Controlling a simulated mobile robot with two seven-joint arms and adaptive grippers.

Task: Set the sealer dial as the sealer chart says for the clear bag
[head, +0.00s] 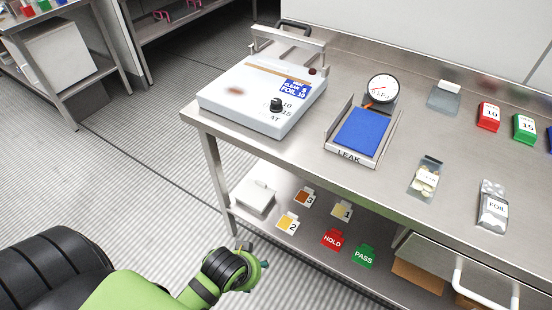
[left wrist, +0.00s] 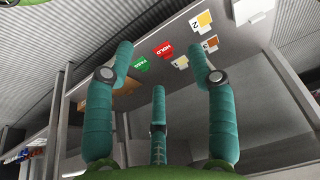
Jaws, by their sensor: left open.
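The white sealer (head: 255,95) stands at the left end of the steel table. Its black dial (head: 276,105) is on the front right of its top, with "10" and "15" readable beside it; its pointer direction is too small to tell. The blue sealer chart (head: 295,88) behind the dial appears to read "CLEAR 5, FOIL 10". A clear bag (head: 425,180) with pale contents lies right of the leak tester. My left gripper (head: 252,268) is below table height, in front of the lower shelf, apart from the sealer. In the left wrist view its teal fingers (left wrist: 160,62) are spread and empty.
The leak tester (head: 340,155) with blue pad and gauge (head: 383,88) stands right of the sealer. A foil bag (head: 492,212) and red (head: 489,116) and green (head: 524,128) blocks lie farther right. Lower shelf holds tags, including HOLD (head: 333,240) and PASS (head: 364,256).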

